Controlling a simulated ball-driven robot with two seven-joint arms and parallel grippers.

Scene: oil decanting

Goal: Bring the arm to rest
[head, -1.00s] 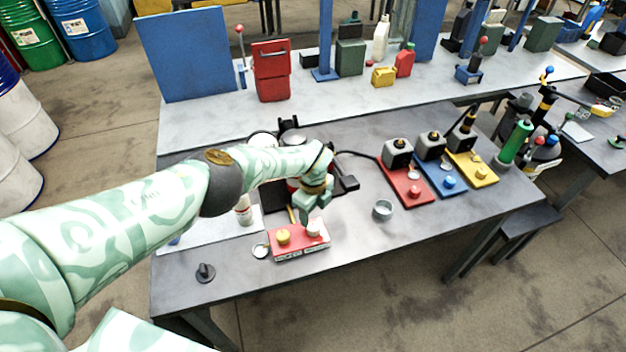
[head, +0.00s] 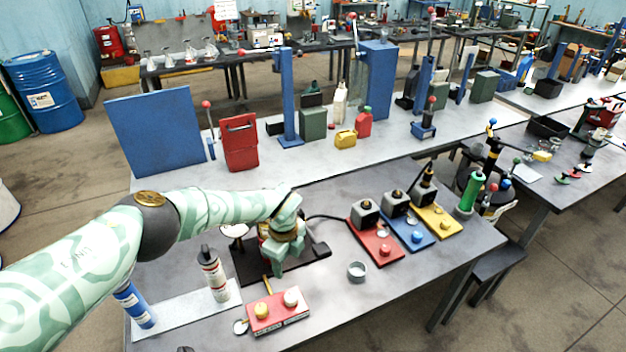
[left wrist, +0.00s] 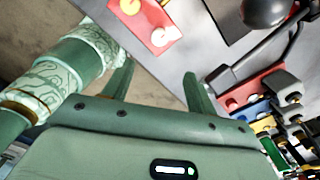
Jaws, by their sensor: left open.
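My left arm reaches in from the left over the near bench (head: 400,290). My left gripper (head: 277,264) is above the dark device on that bench, behind the red box with the yellow and white knobs (head: 277,312). In the left wrist view the two fingers of the left gripper (left wrist: 157,88) stand apart with nothing between them. The red box also shows beyond the fingers in the left wrist view (left wrist: 146,20). Part of the dark device is hidden by my arm and gripper. My right gripper is not in view.
A white and dark bottle (head: 214,275) and a blue bottle (head: 134,305) stand on a pale mat. A small metal cup (head: 357,271) stands right of the gripper. Red (head: 376,246), blue (head: 409,235) and yellow (head: 437,220) plates carry grey devices farther right. The bench's front right is clear.

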